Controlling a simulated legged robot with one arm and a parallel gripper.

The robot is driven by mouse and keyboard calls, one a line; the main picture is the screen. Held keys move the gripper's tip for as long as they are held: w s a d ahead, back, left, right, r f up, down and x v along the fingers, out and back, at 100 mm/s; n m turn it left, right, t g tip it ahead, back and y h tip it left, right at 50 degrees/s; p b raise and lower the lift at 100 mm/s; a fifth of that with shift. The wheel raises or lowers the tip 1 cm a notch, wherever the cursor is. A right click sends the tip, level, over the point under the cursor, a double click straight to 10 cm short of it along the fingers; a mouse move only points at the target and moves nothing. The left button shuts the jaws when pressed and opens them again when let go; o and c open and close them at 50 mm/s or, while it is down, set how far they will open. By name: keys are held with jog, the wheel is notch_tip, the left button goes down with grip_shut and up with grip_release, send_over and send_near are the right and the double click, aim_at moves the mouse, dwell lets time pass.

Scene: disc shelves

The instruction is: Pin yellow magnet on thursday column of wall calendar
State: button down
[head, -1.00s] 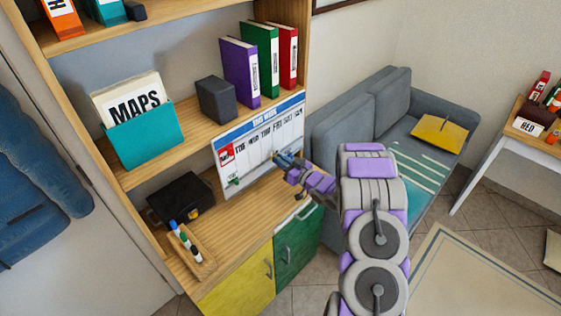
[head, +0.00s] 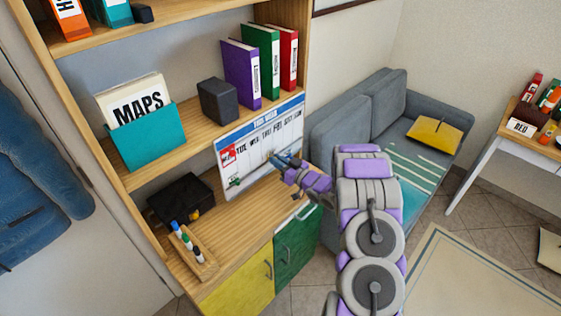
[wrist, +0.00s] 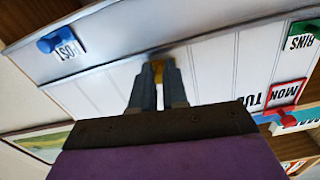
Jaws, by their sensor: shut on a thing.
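The wall calendar (head: 290,135) stands upright at the back of the shelf unit's lower bay, with a blue header, a red-marked first day and a row of day columns. In the wrist view the calendar (wrist: 215,65) is turned over, with the "MON" label at the right. My gripper (head: 274,157) is in front of the calendar's middle columns in the head view. In the wrist view my gripper (wrist: 157,78) is shut on the yellow magnet (wrist: 157,68), which is close to the panel. I cannot tell whether it touches, or over which column it is; my gripper hides some labels.
A dark box (head: 181,197) and a pen holder (head: 204,266) stand on the wooden counter left of the calendar. Binders (head: 240,72) stand on the shelf above. A grey sofa (head: 350,108) is to the right.

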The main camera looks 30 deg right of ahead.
jog(key=shift+w, duration=0.35)
jog(key=c, duration=1.4)
grip_release()
jog(key=shift+a, duration=0.1)
jog(key=o, duration=0.3)
jog(key=shift+o, duration=0.2)
